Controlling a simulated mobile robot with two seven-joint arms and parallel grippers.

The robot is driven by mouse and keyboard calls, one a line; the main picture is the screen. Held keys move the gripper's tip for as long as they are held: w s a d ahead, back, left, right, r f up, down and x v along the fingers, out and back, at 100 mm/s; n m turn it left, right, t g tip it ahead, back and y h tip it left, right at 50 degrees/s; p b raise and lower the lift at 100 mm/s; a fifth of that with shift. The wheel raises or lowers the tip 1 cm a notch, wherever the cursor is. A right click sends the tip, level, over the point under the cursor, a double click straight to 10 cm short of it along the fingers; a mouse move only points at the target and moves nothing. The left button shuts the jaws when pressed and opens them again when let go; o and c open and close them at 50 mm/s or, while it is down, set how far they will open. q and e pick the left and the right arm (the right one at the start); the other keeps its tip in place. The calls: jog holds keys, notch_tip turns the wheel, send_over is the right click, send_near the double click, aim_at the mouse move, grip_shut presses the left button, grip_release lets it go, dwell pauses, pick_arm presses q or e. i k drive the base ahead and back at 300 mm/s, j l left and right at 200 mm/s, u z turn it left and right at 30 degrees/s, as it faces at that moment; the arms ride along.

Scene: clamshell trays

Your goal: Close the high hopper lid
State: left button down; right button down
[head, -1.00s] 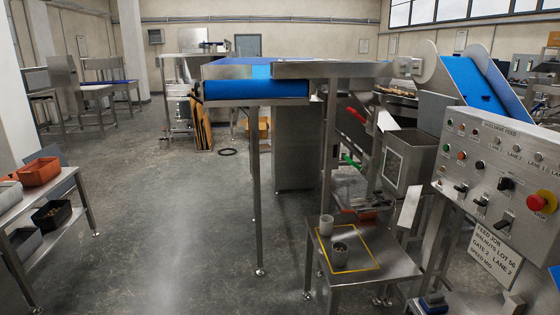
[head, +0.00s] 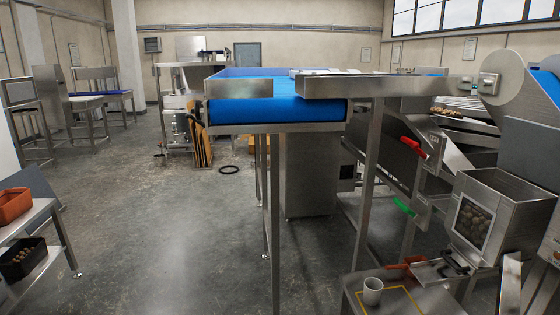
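A steel hopper (head: 518,222) stands at the right of the head view, with a window in its front showing brown nuts. Its top looks open. A flat grey panel (head: 532,152) stands tilted up behind the hopper's top; it looks like the raised lid, but I cannot see a hinge, and the right edge of the picture cuts it off. Neither of my grippers is in view.
A blue conveyor (head: 275,109) on steel legs crosses the middle. A red handle (head: 413,147) and a green handle (head: 404,206) stick out left of the hopper. A white cup (head: 373,291) stands on the low table (head: 352,304). Open floor (head: 170,240) lies to the left.

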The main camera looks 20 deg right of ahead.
aim_at(530, 149)
jog(key=i+z, duration=0.2)
jog(key=i, duration=0.45)
jog(key=i+j+z, duration=0.15)
jog(key=i, duration=0.5)
jog(key=i+z, duration=0.25)
jog(key=z, duration=0.15)
jog(key=i+j+z, duration=0.1)
jog(key=i+z, duration=0.3)
jog(key=i+j+z, duration=0.15)
jog(key=z, duration=0.25)
